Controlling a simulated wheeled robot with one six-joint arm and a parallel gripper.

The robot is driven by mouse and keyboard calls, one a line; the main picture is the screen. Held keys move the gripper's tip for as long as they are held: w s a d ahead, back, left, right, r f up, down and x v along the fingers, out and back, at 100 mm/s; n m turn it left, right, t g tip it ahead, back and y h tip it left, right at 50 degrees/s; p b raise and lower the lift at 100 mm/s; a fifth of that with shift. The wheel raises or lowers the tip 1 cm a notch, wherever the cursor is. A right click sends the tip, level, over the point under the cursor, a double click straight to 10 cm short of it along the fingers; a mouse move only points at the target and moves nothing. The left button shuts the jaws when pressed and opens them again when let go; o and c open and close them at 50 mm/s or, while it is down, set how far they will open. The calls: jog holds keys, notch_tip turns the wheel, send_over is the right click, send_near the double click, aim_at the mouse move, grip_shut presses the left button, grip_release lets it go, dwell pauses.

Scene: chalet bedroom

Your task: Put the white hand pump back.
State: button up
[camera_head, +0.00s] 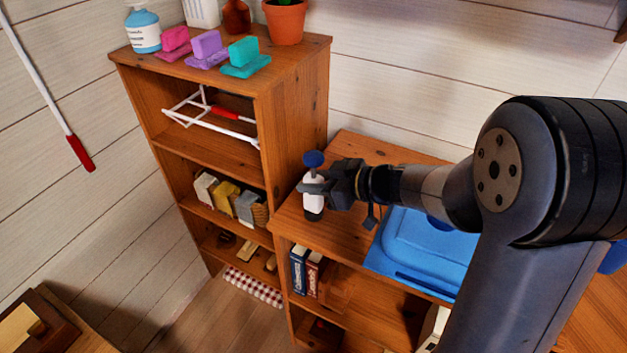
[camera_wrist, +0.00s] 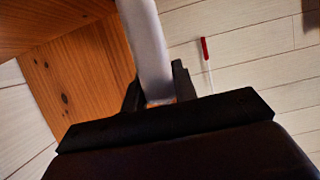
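The white hand pump (camera_head: 314,204) has a blue knob on top and a dark lower end. It is upright at the left end of the low wooden shelf. My gripper (camera_head: 318,187) has its fingers around its middle and appears shut on it. In the wrist view the white pump body (camera_wrist: 146,40) runs up between the dark fingertips of my gripper (camera_wrist: 160,90).
The taller shelf (camera_head: 292,62) stands left of the low shelf (camera_head: 346,226). On its top are a blue-white bottle (camera_head: 142,30), several coloured brushes or sponges (camera_head: 206,50) and a potted plant (camera_head: 285,22). A blue tub (camera_head: 422,248) sits right of the pump, below my arm.

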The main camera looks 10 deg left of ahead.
jog(key=o, duration=0.5)
jog(key=shift+c, duration=0.2)
jog(key=shift+d+r, duration=0.1)
jog(key=shift+r, duration=0.1)
jog(key=v, duration=1.1)
jog(key=shift+s+d+p, duration=0.2)
jog(key=shift+d+p, duration=0.15)
jog(key=shift+p, duration=0.1)
jog(key=shift+r, duration=0.1)
